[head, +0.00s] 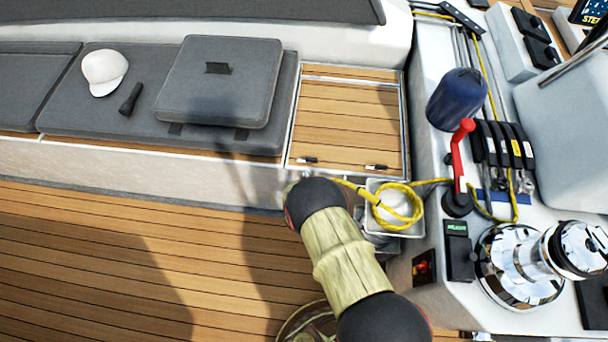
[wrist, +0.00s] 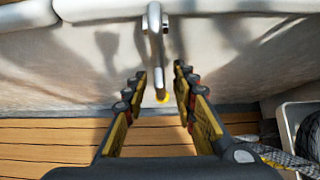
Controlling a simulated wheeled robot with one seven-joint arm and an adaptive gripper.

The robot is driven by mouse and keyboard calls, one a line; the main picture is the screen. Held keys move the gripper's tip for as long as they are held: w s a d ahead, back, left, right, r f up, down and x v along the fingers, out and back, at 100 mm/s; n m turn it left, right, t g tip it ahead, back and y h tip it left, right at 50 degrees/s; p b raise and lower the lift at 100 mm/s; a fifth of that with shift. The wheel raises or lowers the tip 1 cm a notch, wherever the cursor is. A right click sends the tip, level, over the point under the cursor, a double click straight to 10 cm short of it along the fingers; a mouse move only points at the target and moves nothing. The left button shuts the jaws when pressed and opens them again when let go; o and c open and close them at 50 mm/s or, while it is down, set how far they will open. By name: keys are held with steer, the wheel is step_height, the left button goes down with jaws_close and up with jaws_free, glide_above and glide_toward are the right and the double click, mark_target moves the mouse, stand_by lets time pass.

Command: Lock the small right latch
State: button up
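Two small dark latches sit along the front edge of the teak hatch (head: 345,110) in the head view. The right latch (head: 376,167) is the one nearer the white bin; the left latch (head: 307,160) is to its left. In the wrist view my gripper (wrist: 157,84) is open, with two yellow-and-black fingers apart and nothing seen held. A shiny bent metal fitting (wrist: 154,22) with a thin bar hanging down stands ahead, in line with the gap between the fingers. I cannot tell whether it belongs to the right latch. In the head view my gripper is hidden behind my arm.
A white bin (head: 408,230) with a coiled yellow rope (head: 400,205) stands right of my arm. A red-handled lever (head: 462,155) and chrome winch (head: 515,270) are farther right. Grey cushions (head: 75,85) line the bench at left. The teak floor (head: 130,260) is clear.

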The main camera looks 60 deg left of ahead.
steer(key=v, duration=1.2)
steer(key=shift+d, duration=0.1)
stand_by(0.4)
